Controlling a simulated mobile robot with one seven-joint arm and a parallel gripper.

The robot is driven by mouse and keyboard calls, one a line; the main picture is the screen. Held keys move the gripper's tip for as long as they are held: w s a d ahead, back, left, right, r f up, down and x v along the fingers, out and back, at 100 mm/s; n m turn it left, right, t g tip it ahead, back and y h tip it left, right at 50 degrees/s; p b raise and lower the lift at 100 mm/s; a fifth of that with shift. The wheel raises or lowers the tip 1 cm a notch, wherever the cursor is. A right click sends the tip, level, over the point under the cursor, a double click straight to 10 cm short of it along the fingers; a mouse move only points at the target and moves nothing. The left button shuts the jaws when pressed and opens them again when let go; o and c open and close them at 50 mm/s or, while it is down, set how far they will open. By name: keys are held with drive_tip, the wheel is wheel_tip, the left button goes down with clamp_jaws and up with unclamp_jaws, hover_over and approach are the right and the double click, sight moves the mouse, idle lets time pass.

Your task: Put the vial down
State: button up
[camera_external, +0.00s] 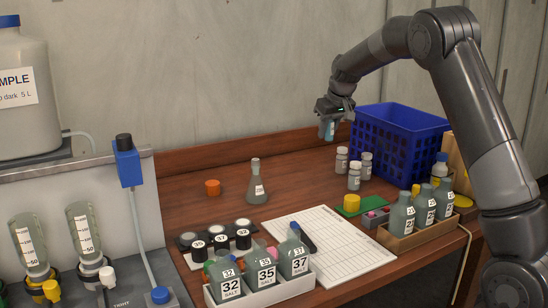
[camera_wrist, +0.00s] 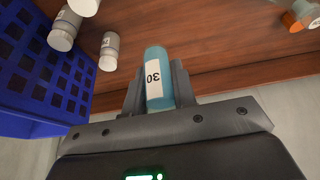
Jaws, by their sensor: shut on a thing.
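The vial (camera_wrist: 156,62) is a small light-blue tube with a white label reading 30. It also shows in the external view (camera_external: 328,131), below my gripper (camera_external: 333,113). In the wrist view my gripper (camera_wrist: 158,90) is shut on it, with a finger on each side. In the external view the vial hangs above the back part of the wooden table (camera_external: 300,180), left of the blue crate. It appears clear of the tabletop.
The blue crate (camera_external: 385,140) stands close to the right of my gripper. Several small white-capped vials (camera_external: 354,176) stand in front of it. Bare wood lies between the flask and the vials.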

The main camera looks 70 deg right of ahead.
drive_tip(key=w+a+n+y, duration=0.1)
drive_tip(key=w+a+n, duration=0.3)
drive_tip(key=w+a, duration=0.7)
drive_tip(key=n+t+y, duration=0.1)
drive_tip(key=n+y, duration=0.1)
drive_tip(key=n, duration=0.1)
hover_over(192, 212)
drive_tip(key=s, duration=0.2)
drive_tip(key=f, duration=1.2)
drive_tip(key=shift+w+a, duration=0.15)
drive_tip(key=shift+w, duration=0.05)
drive_tip(key=shift+f, duration=1.9)
drive_tip(key=shift+f, duration=0.1)
drive_tip(key=o, duration=1)
